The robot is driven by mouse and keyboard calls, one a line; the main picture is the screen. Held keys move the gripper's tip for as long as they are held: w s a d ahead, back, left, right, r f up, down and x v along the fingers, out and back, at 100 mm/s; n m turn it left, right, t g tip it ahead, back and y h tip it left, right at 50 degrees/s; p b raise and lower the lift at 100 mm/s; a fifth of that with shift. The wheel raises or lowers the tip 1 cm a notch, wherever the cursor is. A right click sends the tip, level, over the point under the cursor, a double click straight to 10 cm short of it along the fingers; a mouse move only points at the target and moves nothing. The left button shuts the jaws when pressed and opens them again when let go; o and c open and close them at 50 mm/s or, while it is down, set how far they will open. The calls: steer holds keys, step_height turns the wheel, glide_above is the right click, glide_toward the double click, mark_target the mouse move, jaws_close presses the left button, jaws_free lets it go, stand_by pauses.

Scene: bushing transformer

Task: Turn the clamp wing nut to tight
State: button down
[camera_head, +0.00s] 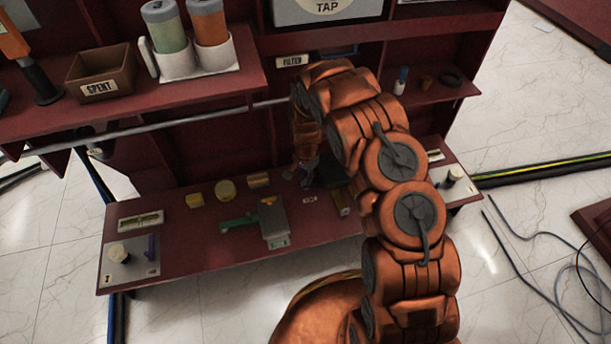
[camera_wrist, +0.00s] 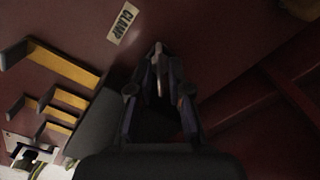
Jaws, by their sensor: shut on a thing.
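My gripper (camera_wrist: 158,55) points at the dark red bench surface, with its two fingers close together in the wrist view. It is shut on a small pale piece (camera_wrist: 158,72) that shows between the fingertips, which I take to be the clamp wing nut. The fingers hide most of it, so I cannot tell how it is turned. A label reading CLAMP (camera_wrist: 125,22) lies just left of the fingertips. In the head view my gripper (camera_head: 307,172) is low over the bench, and its tips and the nut are too small to make out.
Yellow and dark blocks (camera_wrist: 62,65) stand left of my gripper in the wrist view. In the head view, a green-handled tool (camera_head: 238,222) and a grey device (camera_head: 273,222) lie left of it on the bench (camera_head: 185,255). A horizontal pipe (camera_head: 190,123) runs behind.

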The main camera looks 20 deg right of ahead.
steer(key=m, duration=0.4)
steer(key=shift+m+b, duration=0.4)
steer(key=shift+m, duration=1.5)
steer(key=c, duration=1.3)
jaws_free()
steer(key=shift+r, duration=0.15)
step_height(320, 180, up, 12)
steer(key=shift+f, duration=0.1)
